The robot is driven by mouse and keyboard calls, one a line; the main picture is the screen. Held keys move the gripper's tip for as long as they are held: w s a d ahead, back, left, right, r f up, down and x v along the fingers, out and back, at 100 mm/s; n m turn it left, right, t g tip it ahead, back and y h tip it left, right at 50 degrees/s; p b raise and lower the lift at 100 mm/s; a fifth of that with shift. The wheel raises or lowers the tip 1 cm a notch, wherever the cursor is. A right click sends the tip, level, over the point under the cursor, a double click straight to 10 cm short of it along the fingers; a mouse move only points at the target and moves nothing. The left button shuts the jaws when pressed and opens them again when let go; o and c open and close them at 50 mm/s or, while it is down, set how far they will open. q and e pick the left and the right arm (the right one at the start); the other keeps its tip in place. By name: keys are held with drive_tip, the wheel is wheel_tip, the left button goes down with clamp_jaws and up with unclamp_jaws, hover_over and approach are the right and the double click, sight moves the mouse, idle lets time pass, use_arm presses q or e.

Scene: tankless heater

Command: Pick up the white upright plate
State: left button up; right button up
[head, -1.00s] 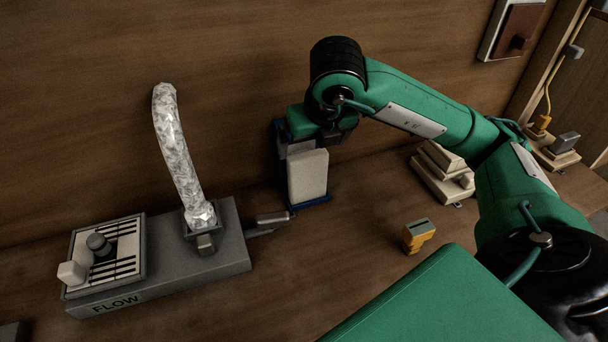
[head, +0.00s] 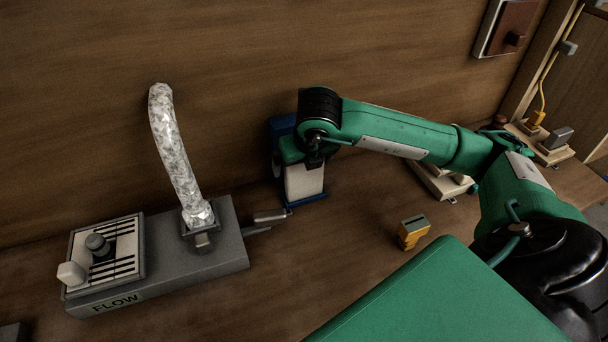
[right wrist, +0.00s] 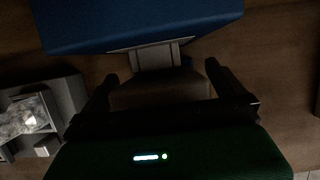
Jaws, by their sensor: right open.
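The white upright plate (head: 305,184) stands in a blue stand (head: 310,203) against the back wall. My right gripper (head: 313,162) is at the plate's upper part, and my arm hides the plate's top in the head view. In the right wrist view my right gripper (right wrist: 165,88) has its two dark fingers wide apart. A dim, brownish block shape, apparently the plate (right wrist: 160,93), shows between them, with the blue stand (right wrist: 140,25) beyond. I cannot tell whether the fingers touch the plate. My left gripper is not in view.
A grey unit marked FLOW (head: 170,268) with a silver duct (head: 178,155) stands at the left; its lever (head: 270,216) reaches near the stand. A yellow and grey block (head: 413,232) sits at front right. Pale stacked blocks (head: 438,183) are partly behind my right arm.

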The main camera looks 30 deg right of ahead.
drive_tip(key=c, duration=1.1)
drive_tip(key=shift+r, duration=0.1)
